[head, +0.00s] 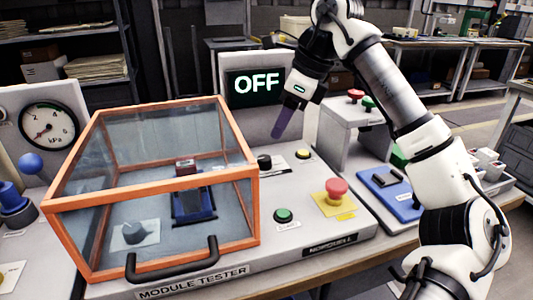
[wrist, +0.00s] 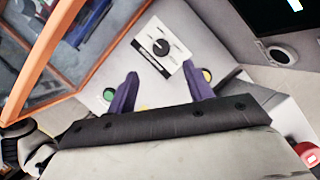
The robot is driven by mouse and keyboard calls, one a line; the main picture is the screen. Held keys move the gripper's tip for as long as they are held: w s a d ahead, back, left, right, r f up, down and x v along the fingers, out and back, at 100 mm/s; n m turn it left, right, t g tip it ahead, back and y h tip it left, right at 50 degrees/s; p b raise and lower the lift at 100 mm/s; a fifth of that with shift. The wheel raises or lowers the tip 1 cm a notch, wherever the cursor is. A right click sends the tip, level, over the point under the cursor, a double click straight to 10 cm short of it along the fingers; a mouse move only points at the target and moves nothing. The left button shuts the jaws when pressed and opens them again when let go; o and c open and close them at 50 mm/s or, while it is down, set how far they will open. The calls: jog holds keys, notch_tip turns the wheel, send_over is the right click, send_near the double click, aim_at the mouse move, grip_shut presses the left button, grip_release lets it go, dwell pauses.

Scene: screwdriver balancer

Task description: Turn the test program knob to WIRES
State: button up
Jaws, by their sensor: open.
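A small black knob (wrist: 161,47) sits on a white plate with markings too small to read. In the head view the black knob (head: 264,162) stands on the tester's top, just right of the orange-framed cover; I take it for the test program knob. Its exact pointer setting is unclear. My gripper (head: 279,134) is open and empty, its purple fingers pointing down above the panel, right of the knob. In the wrist view the knob shows beyond and between the two fingertips (wrist: 160,73), apart from them. The display (head: 256,87) reads OFF.
The orange-framed clear cover (head: 250,215) is shut over a blue module (head: 194,204) and a grey knob (head: 135,232). A yellow button (head: 303,154), green button (head: 283,215) and red mushroom button (head: 337,188) stand nearby. A pressure gauge (head: 49,135) is at left.

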aim_at(264, 158)
jog(key=b+x, duration=0.1)
jog(key=x, duration=0.9)
jog(key=shift+c, duration=0.2)
jog(key=c, duration=0.9)
